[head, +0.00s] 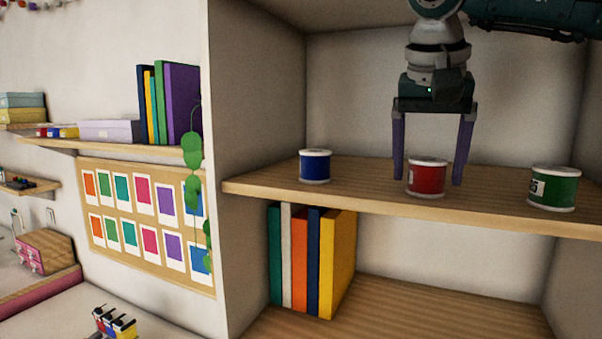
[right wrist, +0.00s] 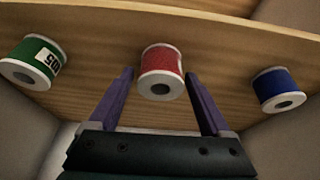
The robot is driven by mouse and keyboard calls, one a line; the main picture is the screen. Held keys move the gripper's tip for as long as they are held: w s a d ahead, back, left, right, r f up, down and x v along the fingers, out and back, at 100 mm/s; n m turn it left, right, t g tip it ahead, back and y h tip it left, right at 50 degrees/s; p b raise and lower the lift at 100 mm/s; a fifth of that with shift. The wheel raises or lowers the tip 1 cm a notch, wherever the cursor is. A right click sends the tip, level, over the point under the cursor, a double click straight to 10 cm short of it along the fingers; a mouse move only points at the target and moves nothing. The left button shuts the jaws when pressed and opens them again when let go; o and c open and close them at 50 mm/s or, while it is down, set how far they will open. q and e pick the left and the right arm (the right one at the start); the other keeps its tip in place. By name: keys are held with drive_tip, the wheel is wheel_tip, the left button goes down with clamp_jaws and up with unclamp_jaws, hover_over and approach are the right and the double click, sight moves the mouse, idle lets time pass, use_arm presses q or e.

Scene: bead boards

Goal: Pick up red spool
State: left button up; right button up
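The red spool (head: 427,178) stands upright on the upper wooden shelf, between the blue spool (head: 315,166) and the green spool (head: 553,188). My right gripper (head: 428,178) points down with its purple fingers open, one on each side of the red spool. In the right wrist view the red spool (right wrist: 161,72) shows between and beyond the two fingertips (right wrist: 158,76), with visible gaps on both sides. I cannot tell from these views whether the spool lies fully between the fingers in depth. My left gripper is not in view.
The upper shelf (head: 380,201) has bare wood between the spools. Cubby walls stand at left and right. Several upright books (head: 335,262) fill part of the lower shelf. A wall shelf (head: 110,147) with boxes and books and a card board (head: 145,215) are at the left.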

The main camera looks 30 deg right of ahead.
drive_tip(key=c, duration=1.2)
drive_tip(key=shift+r, duration=0.1)
